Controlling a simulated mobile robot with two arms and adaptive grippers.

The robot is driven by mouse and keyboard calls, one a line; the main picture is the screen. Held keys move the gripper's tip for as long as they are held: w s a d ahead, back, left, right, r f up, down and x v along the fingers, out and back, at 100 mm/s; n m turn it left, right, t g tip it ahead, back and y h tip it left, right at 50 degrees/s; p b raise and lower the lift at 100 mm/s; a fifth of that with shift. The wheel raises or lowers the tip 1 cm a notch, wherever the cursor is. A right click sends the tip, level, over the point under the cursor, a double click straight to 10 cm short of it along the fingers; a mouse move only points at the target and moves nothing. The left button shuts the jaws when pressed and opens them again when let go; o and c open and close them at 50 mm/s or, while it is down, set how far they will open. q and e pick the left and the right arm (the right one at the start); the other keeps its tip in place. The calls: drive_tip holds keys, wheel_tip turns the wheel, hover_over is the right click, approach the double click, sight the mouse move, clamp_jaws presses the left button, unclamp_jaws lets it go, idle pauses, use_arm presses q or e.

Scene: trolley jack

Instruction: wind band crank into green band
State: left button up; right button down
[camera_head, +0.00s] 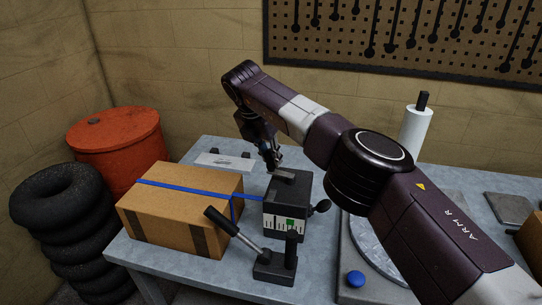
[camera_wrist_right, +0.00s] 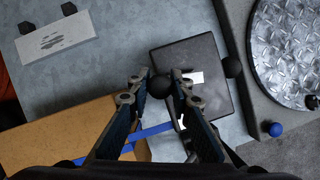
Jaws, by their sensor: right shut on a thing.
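The tensioner box (camera_head: 286,192) is a dark block on the grey bench with a white scale (camera_head: 270,221) on its front. A green band (camera_head: 290,225) is on the scale; the pointer is too small to read. My right gripper (camera_head: 273,163) reaches down over the box top. In the wrist view, my right gripper (camera_wrist_right: 160,77) is shut on a black ball knob (camera_wrist_right: 160,88), seemingly the crank's, above the dark box (camera_wrist_right: 205,62). The crank arm is mostly hidden. A blue band (camera_head: 188,189) runs around the cardboard box (camera_head: 165,215). My left gripper is out of view.
Another black knob (camera_head: 321,206) sticks out at the box's right. A lever with a black handle (camera_head: 222,222) stands in front. A round metal plate (camera_wrist_right: 290,45) and a blue button (camera_head: 355,279) are to the right. A white plate (camera_head: 226,163) lies behind.

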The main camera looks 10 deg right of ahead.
drive_tip(key=shift+w+r, duration=0.1)
drive_tip(key=shift+r, duration=0.1)
drive_tip(key=c, duration=1.7)
unclamp_jaws()
drive_tip(key=shift+c, duration=0.2)
drive_tip(key=shift+f, duration=0.1)
drive_tip(key=v, duration=1.2)
